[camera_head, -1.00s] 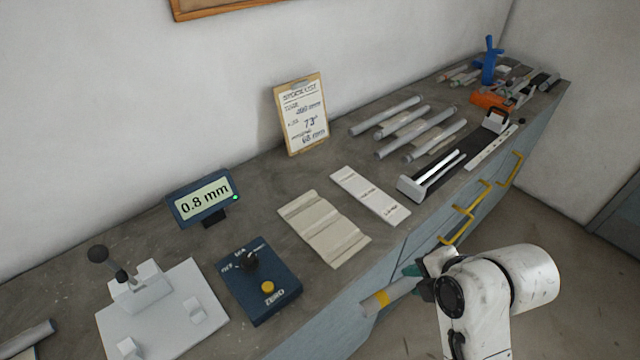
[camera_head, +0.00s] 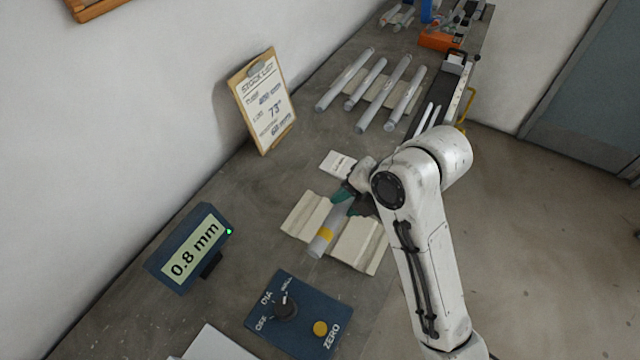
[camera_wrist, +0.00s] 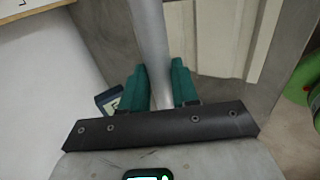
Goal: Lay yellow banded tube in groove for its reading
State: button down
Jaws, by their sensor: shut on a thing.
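The yellow banded tube (camera_head: 319,246) is grey with a yellow band near its lower end. My gripper (camera_head: 350,203) is shut on it by green fingers near its far end. In the wrist view the tube (camera_wrist: 150,38) runs between the fingertips of my gripper (camera_wrist: 159,72). The cream grooved block (camera_head: 359,247) lies below, showing on both sides of the tube. The tube lines up roughly with the groove, which it hides; I cannot tell whether it touches. In the wrist view the block (camera_wrist: 222,38) shows right of the tube.
A blue control box (camera_head: 294,315) with a knob and yellow button stands nearby. The display (camera_head: 190,250) reads 0.8 mm. A white label card (camera_head: 338,163) lies behind my gripper. Several grey tubes (camera_head: 385,92) lie farther back. A clipboard (camera_head: 263,100) leans against the wall.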

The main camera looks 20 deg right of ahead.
aim_at(343, 231)
jog(key=shift+w+a+f, duration=0.1)
jog(key=shift+w+f, duration=0.05)
jog(key=shift+w, duration=0.05)
jog(key=shift+f+b, duration=0.8)
notch_tip(343, 231, down, 6)
jog(key=b, duration=0.5)
jog(key=shift+f, duration=0.1)
jog(key=shift+s+f, duration=0.1)
jog(key=shift+f, duration=0.1)
